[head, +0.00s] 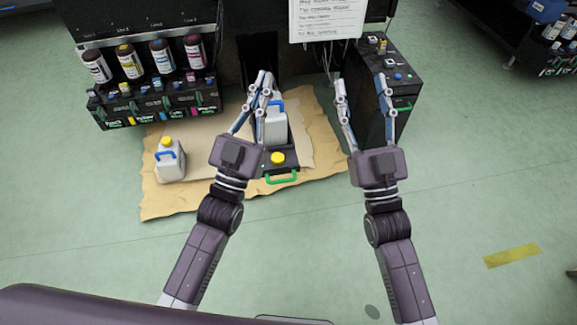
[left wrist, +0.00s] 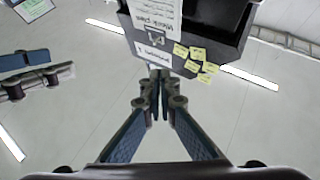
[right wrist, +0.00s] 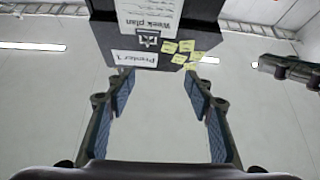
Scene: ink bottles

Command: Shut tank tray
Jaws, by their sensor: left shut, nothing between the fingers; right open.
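The tank tray (head: 284,157) is pulled out on the floor below the dark machine, with a green handle (head: 281,178) at its front. A white tank with a blue handle (head: 276,126) stands in it, and a yellow cap (head: 278,158) lies on the tray's front part. My left gripper (head: 266,76) is shut and empty, seen above the tray's left side and partly covering the tank. It also shows shut in the left wrist view (left wrist: 160,74). My right gripper (head: 361,84) is open and empty, to the right of the tray. It also shows open in the right wrist view (right wrist: 159,78).
Another white tank with a yellow cap (head: 170,160) stands on the brown sheet (head: 210,192) at left. Ink bottles (head: 130,62) stand on a black rack (head: 150,104). A black cabinet (head: 400,125) with a green handle stands at right. The green floor in front is mostly clear.

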